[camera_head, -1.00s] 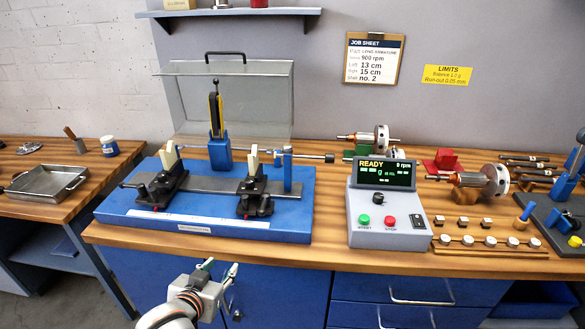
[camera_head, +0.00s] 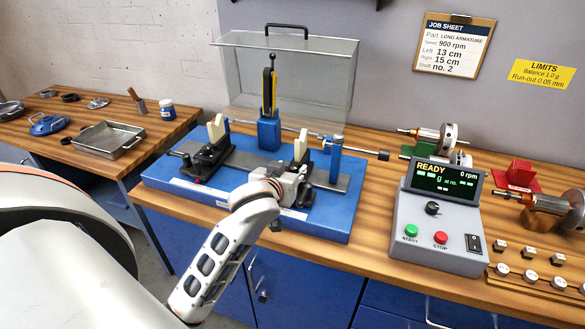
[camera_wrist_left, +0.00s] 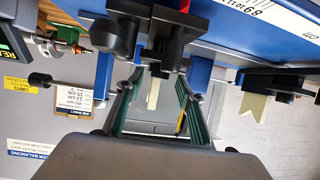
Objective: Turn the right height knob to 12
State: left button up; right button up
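The blue balancing stand (camera_head: 330,225) carries two black supports with cream V-blocks. The right support's V-block (camera_head: 301,147) rises just beyond my left gripper (camera_head: 292,181), which covers most of that support's front. In the left wrist view, my left gripper's green-padded fingers (camera_wrist_left: 160,78) are spread apart. A black lobed knob (camera_wrist_left: 115,37) and a black support block (camera_wrist_left: 164,40) lie close ahead of the fingertips. The fingers hold nothing visible, and I cannot tell whether they touch the support. The height reading is not legible. My right gripper is out of view.
The left support (camera_head: 208,155) stands on the same rail. A clear guard (camera_head: 320,85) is behind it. The console (camera_head: 440,225) reads READY, 0 rpm, to the right. The job sheet (camera_head: 455,45) lists Left 13 cm, Right 15 cm. A metal tray (camera_head: 108,140) lies on the left table.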

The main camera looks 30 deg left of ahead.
pick_arm(q)
jog(key=shift+w+a+f, duration=0.2)
jog(key=shift+w+f, duration=0.05)
jog(key=shift+w, duration=0.4)
grip_shut()
jog(key=shift+a+m+t+h, duration=0.15)
jog(key=shift+m+t+h, duration=0.05)
jog(key=shift+m+h, duration=0.75)
jog(key=shift+a+m+t+h, duration=0.2)
jog(key=shift+m+h, duration=0.55)
jog(key=shift+h, duration=0.3)
jog(key=shift+m+h, duration=1.1)
jog(key=shift+h, duration=0.1)
jog(key=shift+g+h, duration=0.3)
